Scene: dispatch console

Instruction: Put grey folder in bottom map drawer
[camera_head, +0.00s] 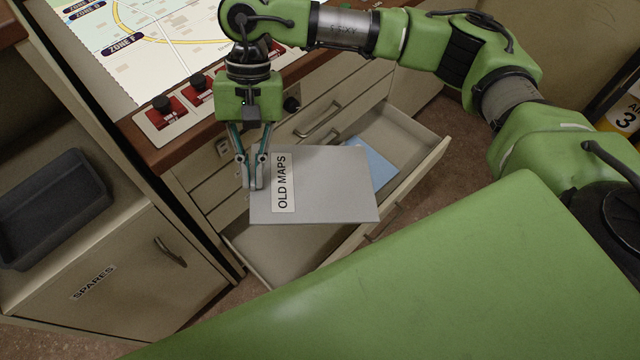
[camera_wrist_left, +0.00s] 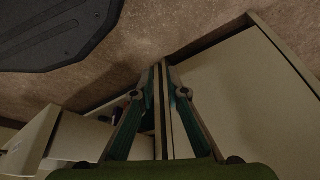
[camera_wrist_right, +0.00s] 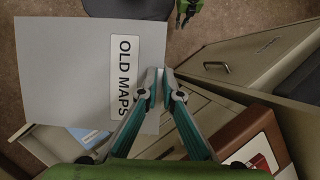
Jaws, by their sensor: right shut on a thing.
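The grey folder (camera_head: 335,190), labelled OLD MAPS, is held flat-looking above an open map drawer (camera_head: 437,160) in the head view. My right gripper (camera_head: 254,186) is shut on the folder's left edge, beside the label. The folder (camera_wrist_right: 75,70) and the right fingertips (camera_wrist_right: 158,85) also show in the right wrist view. The drawer is pulled out low in the cabinet; the folder hides part of its inside. My left gripper (camera_wrist_left: 161,68) is outside the head view; its fingers look closed together with nothing seen between them, near a cabinet panel.
A blue folder (camera_head: 373,160) lies in the open drawer. Closed drawers with handles (camera_head: 318,120) sit above it, under the console with its map (camera_head: 165,40). A SPARES cabinet (camera_head: 130,265) with a dark tray (camera_head: 50,205) stands left.

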